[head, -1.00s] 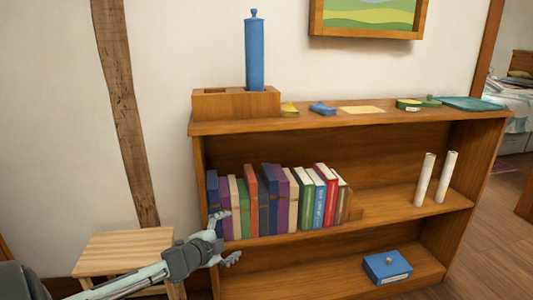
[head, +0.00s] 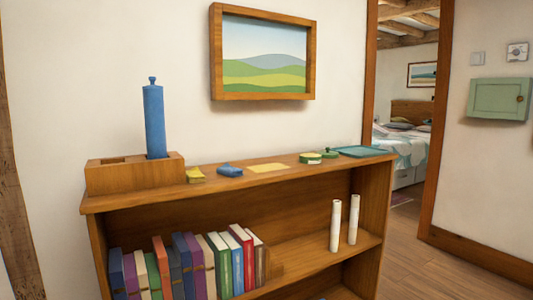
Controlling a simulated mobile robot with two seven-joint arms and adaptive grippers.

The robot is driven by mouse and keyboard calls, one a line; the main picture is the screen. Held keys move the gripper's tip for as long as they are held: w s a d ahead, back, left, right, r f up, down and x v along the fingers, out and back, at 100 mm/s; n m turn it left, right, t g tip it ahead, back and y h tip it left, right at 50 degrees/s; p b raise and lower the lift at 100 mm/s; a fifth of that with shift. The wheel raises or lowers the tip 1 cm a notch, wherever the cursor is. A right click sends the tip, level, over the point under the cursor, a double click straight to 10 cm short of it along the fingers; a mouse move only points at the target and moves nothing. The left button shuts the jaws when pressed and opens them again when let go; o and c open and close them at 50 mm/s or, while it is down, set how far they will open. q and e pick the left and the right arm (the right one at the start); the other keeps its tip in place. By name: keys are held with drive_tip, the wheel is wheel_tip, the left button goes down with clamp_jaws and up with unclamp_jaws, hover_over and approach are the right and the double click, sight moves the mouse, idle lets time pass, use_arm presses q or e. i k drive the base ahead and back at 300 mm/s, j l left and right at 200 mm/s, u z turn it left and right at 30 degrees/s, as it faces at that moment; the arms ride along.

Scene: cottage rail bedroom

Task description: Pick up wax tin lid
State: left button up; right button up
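Two small round green pieces lie side by side on top of the wooden bookcase, toward its right end. The left piece, which looks like the wax tin (head: 310,158), is green with a pale label and a yellowish top. The right piece, which looks like its lid (head: 330,154), is darker green and sits just beside the tin. They are too small to tell whether they touch. Neither of my grippers is in view.
A teal tray (head: 362,151) lies right of the green pieces. A yellow cloth (head: 268,168), a blue item (head: 230,170) and a yellow item (head: 195,175) lie left. A wooden block (head: 130,176) holds a blue cylinder (head: 154,122). A doorway opens at right.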

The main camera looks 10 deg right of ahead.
sight(328, 154)
drive_tip(key=l+u, duration=0.8)
drive_tip(key=l, duration=0.25)
drive_tip(key=l+u, duration=0.2)
drive_tip(key=l, duration=0.35)
drive_tip(key=k+l+u, duration=0.2)
drive_tip(key=l, duration=0.35)
drive_tip(key=k+l, duration=0.1)
drive_tip(key=l, duration=0.3)
drive_tip(key=l+u, duration=0.1)
drive_tip(key=l, duration=0.25)
drive_tip(key=k+l, duration=0.15)
drive_tip(key=l, duration=0.25)
